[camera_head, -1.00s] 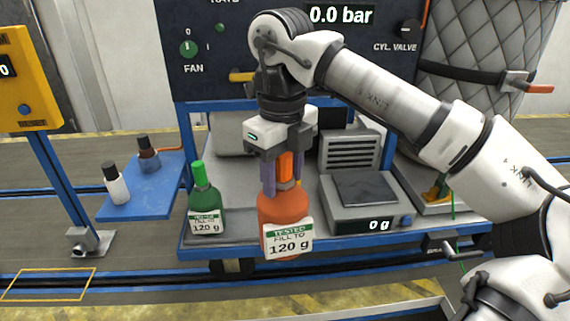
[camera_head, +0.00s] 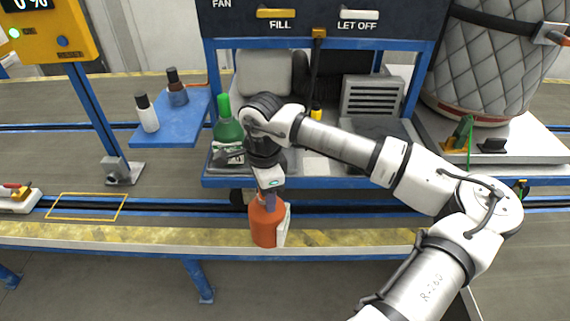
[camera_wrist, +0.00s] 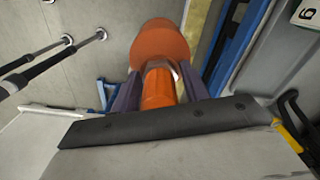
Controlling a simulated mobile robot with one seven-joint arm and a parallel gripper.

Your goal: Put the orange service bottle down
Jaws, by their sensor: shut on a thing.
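The orange service bottle (camera_head: 264,222) is in my gripper (camera_head: 269,200), low in front of the cart, over the yellow-striped bench edge in the head view. Its white label faces right. In the wrist view the bottle (camera_wrist: 160,45) extends away from the gripper, and the purple fingers (camera_wrist: 160,92) close on its orange neck from both sides. The bottle looks roughly upright. I cannot tell whether its base touches the striped surface. My arm hides part of the cart behind it.
A green bottle (camera_head: 228,130) stands on the blue-framed cart (camera_head: 330,183). A blue side shelf (camera_head: 180,125) holds a white bottle (camera_head: 147,113) and a brown bottle (camera_head: 177,87). A yellow outlined square (camera_head: 87,206) on the left is empty. The striped ledge (camera_head: 150,236) has free room.

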